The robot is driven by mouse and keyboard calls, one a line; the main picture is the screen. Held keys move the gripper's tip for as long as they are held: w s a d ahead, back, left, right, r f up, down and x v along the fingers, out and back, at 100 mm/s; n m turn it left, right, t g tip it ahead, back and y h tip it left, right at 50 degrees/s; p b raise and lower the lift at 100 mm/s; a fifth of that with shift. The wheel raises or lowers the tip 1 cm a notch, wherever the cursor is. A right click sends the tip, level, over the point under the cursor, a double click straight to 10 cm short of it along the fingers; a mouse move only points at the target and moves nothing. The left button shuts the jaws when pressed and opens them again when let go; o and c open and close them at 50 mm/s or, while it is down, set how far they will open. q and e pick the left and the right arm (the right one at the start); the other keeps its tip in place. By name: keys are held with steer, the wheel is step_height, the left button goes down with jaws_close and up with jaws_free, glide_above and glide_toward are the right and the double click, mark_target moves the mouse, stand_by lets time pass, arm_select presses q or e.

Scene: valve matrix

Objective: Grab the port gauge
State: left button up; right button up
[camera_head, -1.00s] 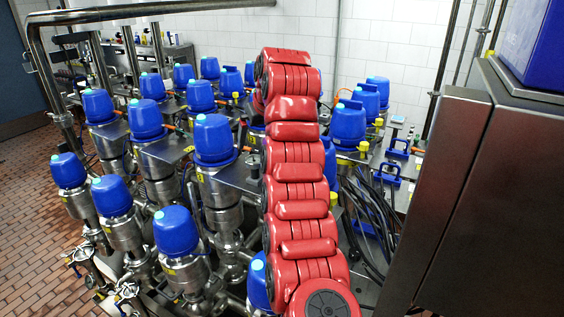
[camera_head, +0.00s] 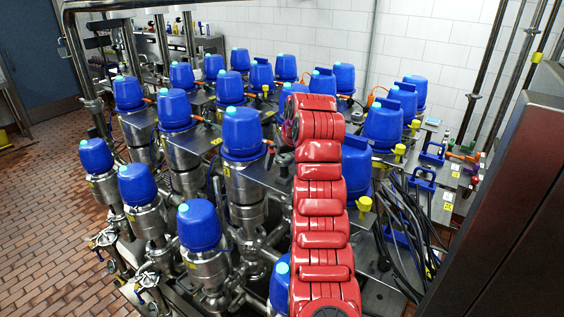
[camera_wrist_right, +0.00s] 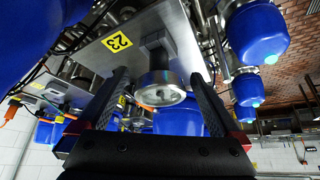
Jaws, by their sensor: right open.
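In the right wrist view a round metal gauge-like part with a glassy face (camera_wrist_right: 160,92) hangs on a dark stem by a steel plate. I take it for the port gauge, but no name on it is readable. My right gripper (camera_wrist_right: 159,80) is open, with one dark finger on each side of this part. I cannot tell whether either finger touches it. In the head view my red right arm reaches in among the valves, and its gripper end (camera_head: 284,164) is mostly hidden. The gauge cannot be made out there. My left gripper is not in view.
Several blue-capped valves (camera_head: 244,132) stand close around my right arm. Black hoses (camera_head: 408,225) lie to the right, and a dark cabinet (camera_head: 515,215) stands at the right edge. Brick floor (camera_head: 45,225) is open at left.

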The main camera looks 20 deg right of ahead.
mark_target(282, 168)
steer(key=x, duration=0.2)
steer(key=p+x, duration=0.1)
steer(key=x, duration=0.2)
steer(key=shift+w+d, duration=0.25)
steer(key=shift+w, duration=0.05)
steer(key=shift+s+r, duration=0.1)
steer(key=shift+s, duration=0.05)
steer(key=shift+c, duration=0.3)
steer(key=shift+s+a+r, duration=0.1)
steer(key=shift+s+r, duration=0.05)
steer(key=shift+s, duration=0.15)
steer(key=c, duration=0.5)
steer(key=shift+w, duration=0.1)
steer(key=c, duration=0.8)
steer(key=shift+c, duration=0.2)
